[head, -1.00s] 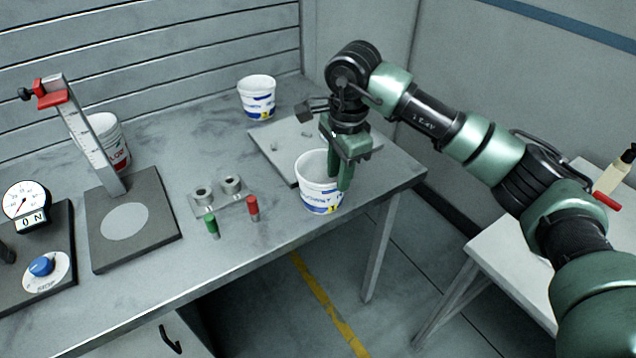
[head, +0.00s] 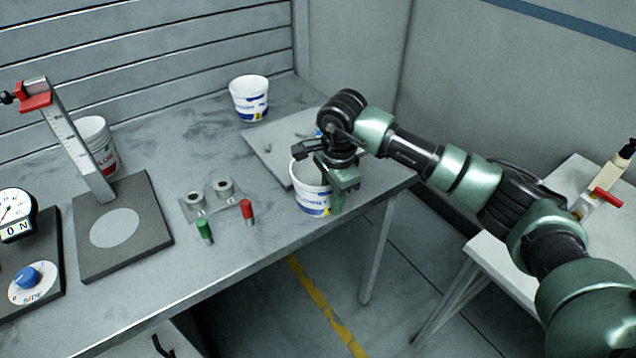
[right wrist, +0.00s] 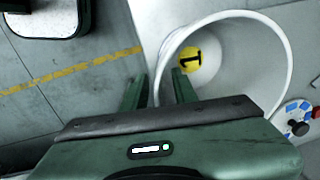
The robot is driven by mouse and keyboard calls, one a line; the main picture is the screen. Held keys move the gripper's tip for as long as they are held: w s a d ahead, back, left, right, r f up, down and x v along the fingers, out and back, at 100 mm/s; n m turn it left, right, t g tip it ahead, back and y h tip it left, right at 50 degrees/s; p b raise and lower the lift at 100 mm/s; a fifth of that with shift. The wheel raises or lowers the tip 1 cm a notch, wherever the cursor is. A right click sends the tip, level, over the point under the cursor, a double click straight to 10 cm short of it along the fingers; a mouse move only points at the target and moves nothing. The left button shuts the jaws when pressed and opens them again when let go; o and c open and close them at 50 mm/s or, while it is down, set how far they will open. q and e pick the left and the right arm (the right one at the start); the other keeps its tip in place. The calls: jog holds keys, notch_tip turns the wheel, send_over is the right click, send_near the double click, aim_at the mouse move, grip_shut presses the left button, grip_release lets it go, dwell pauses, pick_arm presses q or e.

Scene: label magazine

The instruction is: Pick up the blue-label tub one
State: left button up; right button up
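A white tub with a blue label (head: 310,201) stands upright near the front right edge of the bench. The right wrist view looks down into this tub (right wrist: 235,60), and a yellow disc marked 1 (right wrist: 190,60) shows on its floor. My right gripper (head: 338,192) is down at the tub's right side. In the right wrist view its fingers (right wrist: 158,88) are apart, one inside the tub and one outside, with the wall between them. A second blue-label tub (head: 249,105) stands at the back. My left gripper is not in view.
A grey board (head: 262,150) lies behind the near tub. Left of it are a small metal plate (head: 188,210) with rings and green and red pegs. A red-label tub (head: 100,150) stands behind a clamp stand (head: 125,262). A side table (head: 490,250) is at right.

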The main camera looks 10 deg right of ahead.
jog(key=shift+f, duration=0.7)
grip_shut()
dwell(0.9)
